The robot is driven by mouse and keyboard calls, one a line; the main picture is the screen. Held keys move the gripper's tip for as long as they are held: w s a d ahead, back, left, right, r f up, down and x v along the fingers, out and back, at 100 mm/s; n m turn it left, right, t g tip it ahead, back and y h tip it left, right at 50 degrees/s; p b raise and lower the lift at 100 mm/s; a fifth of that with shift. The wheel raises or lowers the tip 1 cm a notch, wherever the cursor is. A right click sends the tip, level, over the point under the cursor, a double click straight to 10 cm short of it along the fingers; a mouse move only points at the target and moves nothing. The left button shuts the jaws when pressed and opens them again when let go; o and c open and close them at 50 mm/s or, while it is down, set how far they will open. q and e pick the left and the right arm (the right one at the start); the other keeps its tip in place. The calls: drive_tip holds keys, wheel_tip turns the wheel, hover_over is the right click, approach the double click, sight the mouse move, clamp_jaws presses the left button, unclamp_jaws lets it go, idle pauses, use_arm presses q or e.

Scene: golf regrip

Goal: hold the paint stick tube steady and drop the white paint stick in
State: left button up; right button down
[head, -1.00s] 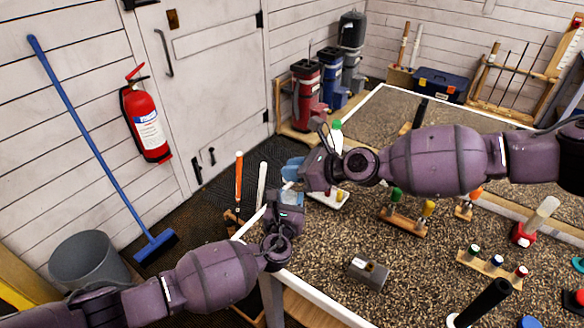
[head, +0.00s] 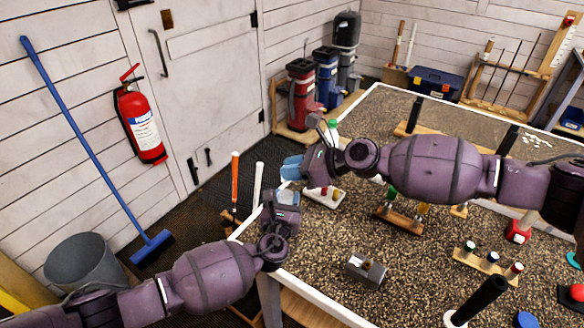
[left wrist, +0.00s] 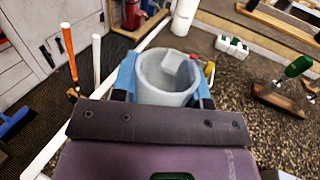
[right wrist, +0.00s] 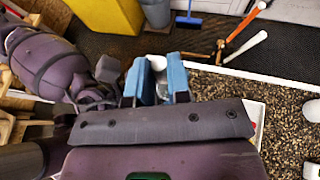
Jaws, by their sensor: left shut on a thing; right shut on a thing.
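My left gripper (head: 283,204) is shut on the paint stick tube (left wrist: 166,88), a pale grey cup with its open mouth facing the left wrist camera. A paler shape shows inside the mouth; I cannot tell what it is. The tube also shows as a small pale patch in the head view (head: 287,196). My right gripper (head: 292,168) is above and slightly right of the left one in the head view. Its blue fingers are shut on the white paint stick (right wrist: 158,64), which shows only as a small pale end. I cannot tell whether the stick touches the tube.
The speckled table (head: 320,245) has a white rim. An orange-handled club (head: 235,185) and a white-handled one (head: 258,183) stand beyond its left edge. A white tray (head: 336,201) lies near the right gripper. A grey block (head: 366,270) and several racks stand further right.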

drive_tip(key=shift+f, duration=2.85)
drive_tip(key=c, duration=1)
unclamp_jaws()
drive_tip(key=v, duration=1.2)
